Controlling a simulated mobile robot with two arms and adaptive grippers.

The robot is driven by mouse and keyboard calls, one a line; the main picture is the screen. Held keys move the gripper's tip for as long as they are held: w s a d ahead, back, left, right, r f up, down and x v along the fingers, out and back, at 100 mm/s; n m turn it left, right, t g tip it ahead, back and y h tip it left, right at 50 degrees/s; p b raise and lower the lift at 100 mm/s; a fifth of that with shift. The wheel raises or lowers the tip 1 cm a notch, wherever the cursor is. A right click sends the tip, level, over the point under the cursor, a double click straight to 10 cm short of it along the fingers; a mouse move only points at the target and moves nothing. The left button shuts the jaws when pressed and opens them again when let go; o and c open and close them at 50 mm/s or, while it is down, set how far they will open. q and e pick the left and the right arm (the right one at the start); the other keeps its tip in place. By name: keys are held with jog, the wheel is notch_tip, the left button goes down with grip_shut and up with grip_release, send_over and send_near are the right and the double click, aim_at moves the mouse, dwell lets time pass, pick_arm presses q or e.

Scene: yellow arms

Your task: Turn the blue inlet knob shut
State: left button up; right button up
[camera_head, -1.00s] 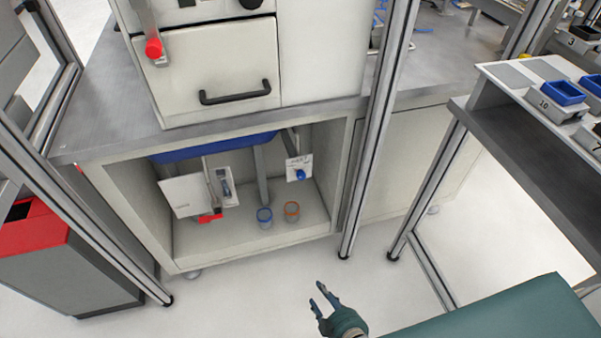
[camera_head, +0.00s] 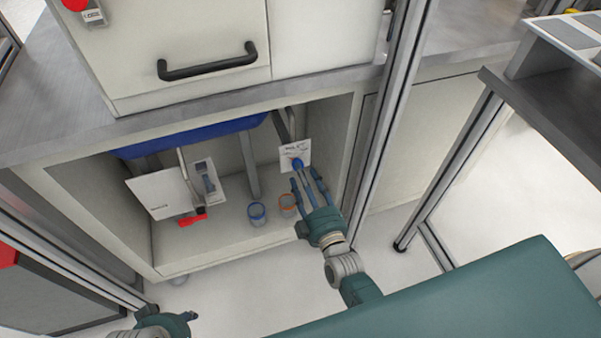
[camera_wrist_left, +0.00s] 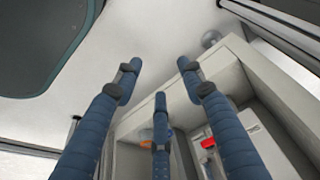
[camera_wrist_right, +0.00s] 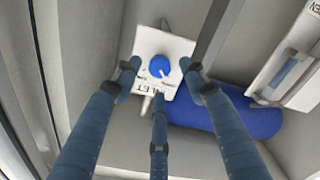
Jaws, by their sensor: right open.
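The blue inlet knob (camera_head: 298,163) is on a white label plate (camera_head: 290,151) inside the open cabinet, towards its right side. In the right wrist view the round knob (camera_wrist_right: 159,66) shows between my spread fingertips, with the word INLET on the plate. My right gripper (camera_head: 307,180) is open and reaches into the cabinet just in front of the knob; I cannot tell whether the fingers touch it. My left gripper shows only its body at the bottom left of the head view; in the left wrist view its fingers (camera_wrist_left: 160,75) are spread and empty.
A blue-rimmed cup (camera_head: 257,213) and an orange-rimmed cup (camera_head: 288,205) stand on the cabinet floor. A white panel (camera_head: 163,193) and red handle (camera_head: 193,217) are to their left. A blue tank (camera_head: 195,138) hangs above. A metal post (camera_head: 383,130) stands close right of my right arm.

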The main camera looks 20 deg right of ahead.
pick_arm(q)
jog(key=shift+v, duration=0.95)
pick_arm(e)
jog(key=shift+w, duration=1.3)
pick_arm(q)
jog(key=shift+w, duration=0.1)
pick_arm(e)
grip_shut()
